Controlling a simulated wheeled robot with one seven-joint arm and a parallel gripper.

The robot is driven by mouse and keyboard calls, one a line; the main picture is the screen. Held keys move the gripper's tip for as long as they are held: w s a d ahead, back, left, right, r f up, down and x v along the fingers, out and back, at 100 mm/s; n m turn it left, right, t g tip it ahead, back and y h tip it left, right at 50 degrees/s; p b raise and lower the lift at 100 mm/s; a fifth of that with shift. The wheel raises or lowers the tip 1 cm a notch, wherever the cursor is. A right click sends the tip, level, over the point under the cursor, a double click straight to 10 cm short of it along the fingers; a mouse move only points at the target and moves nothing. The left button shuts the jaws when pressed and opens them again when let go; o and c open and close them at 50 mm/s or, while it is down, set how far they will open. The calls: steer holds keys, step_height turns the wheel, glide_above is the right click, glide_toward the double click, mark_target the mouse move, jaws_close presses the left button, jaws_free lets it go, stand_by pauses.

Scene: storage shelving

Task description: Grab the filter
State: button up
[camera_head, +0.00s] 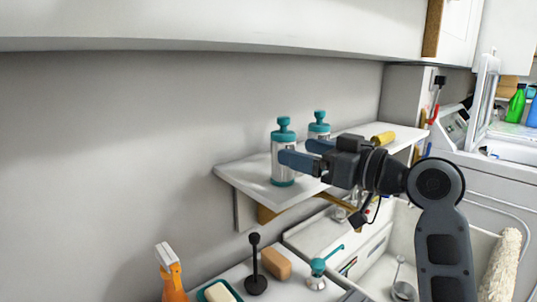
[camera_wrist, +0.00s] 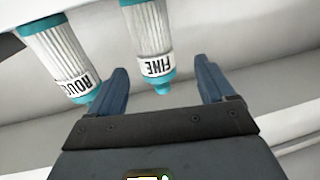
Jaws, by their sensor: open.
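Two white filters with teal ends stand upright on the white wall shelf (camera_head: 246,177). The nearer filter (camera_head: 284,147) is at the shelf's left part, and the other filter (camera_head: 319,129) is farther back. In the wrist view, upside down, one filter reads "FINE" (camera_wrist: 148,33) and the other, to its left, "ROU…" (camera_wrist: 58,50), partly cut off. My gripper (camera_head: 299,154) is open and empty at shelf height, its near finger crossing in front of the nearer filter. In the wrist view my gripper (camera_wrist: 164,82) has the FINE filter ahead, between its finger lines; no contact shows.
A yellow object (camera_head: 383,138) lies on the shelf farther right. Below are an orange spray bottle (camera_head: 171,275), a brown block (camera_head: 275,263), a black-handled tool (camera_head: 256,265) and a teal dispenser (camera_head: 320,268) beside the sink (camera_head: 375,267). A white cabinet (camera_head: 230,20) hangs above.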

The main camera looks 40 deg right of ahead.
mark_target(276, 143)
steer(key=w, duration=0.2)
steer(key=w+p, duration=0.1)
steer(key=w, duration=0.4)
steer(key=shift+w+a+p, duration=0.3)
steer(key=shift+w+p, duration=0.05)
steer(key=c, duration=1.1)
steer(key=shift+r, duration=0.1)
